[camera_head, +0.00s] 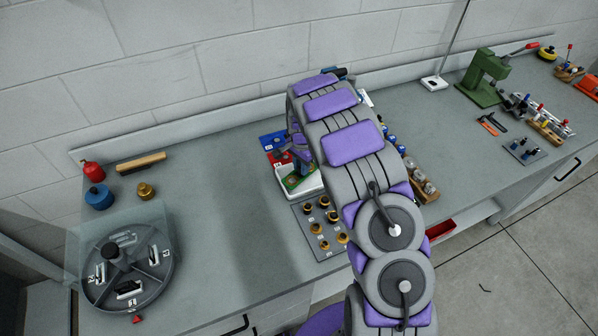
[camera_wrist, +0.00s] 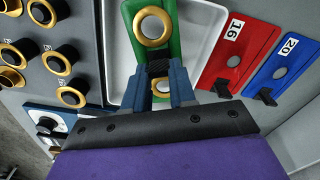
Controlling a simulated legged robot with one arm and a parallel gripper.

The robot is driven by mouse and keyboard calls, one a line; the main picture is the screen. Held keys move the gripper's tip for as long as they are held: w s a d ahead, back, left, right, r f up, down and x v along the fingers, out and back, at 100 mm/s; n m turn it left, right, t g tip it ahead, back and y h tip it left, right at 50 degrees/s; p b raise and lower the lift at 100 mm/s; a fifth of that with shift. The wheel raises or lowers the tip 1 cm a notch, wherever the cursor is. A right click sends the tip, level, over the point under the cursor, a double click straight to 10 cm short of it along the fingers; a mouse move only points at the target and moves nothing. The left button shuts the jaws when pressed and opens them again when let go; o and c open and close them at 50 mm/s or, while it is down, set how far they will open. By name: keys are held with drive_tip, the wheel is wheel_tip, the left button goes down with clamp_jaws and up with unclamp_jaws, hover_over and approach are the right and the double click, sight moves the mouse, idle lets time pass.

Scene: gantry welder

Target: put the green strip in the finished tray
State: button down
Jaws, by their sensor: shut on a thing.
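A green strip (camera_wrist: 178,40) with gold-rimmed round holes stands out in front of my gripper (camera_wrist: 160,88) in the wrist view. The blue fingers are shut on its near end. A white tray (camera_wrist: 113,50) lies beneath and around the strip. I cannot tell whether the strip touches the tray's floor. In the head view the green strip (camera_head: 292,183) shows over the white tray (camera_head: 313,191), below my gripper (camera_head: 301,168), and my arm hides part of both.
A red strip (camera_wrist: 238,52) marked 16 and a blue strip (camera_wrist: 287,60) marked 20 lie beside the tray. A grey plate (camera_head: 311,246) with several gold-ringed pieces is on the other side. A round divided carousel (camera_head: 160,272) stands left; the bench between is clear.

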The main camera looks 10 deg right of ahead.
drive_tip(key=d+f, duration=0.2)
drive_tip(key=shift+s+d+f, duration=0.15)
drive_tip(key=shift+d+f, duration=0.2)
drive_tip(key=shift+d, duration=0.05)
drive_tip(key=shift+a, duration=0.2)
drive_tip(key=c, duration=1.4)
unclamp_jaws()
drive_tip(key=shift+a, duration=0.4)
drive_tip(key=o, duration=0.3)
drive_tip(key=shift+a, duration=0.45)
drive_tip(key=shift+o, duration=0.9)
drive_tip(key=shift+d, duration=0.7)
drive_tip(key=r, duration=0.3)
drive_tip(key=a+r, duration=0.1)
drive_tip(key=r, duration=0.2)
drive_tip(key=shift+a+r+p, duration=0.15)
drive_tip(key=shift+r+p, duration=0.15)
drive_tip(key=shift+p, duration=0.1)
drive_tip(key=r, duration=0.3)
drive_tip(key=d+r, duration=0.1)
drive_tip(key=r, duration=0.1)
drive_tip(key=shift+r+p, duration=0.35)
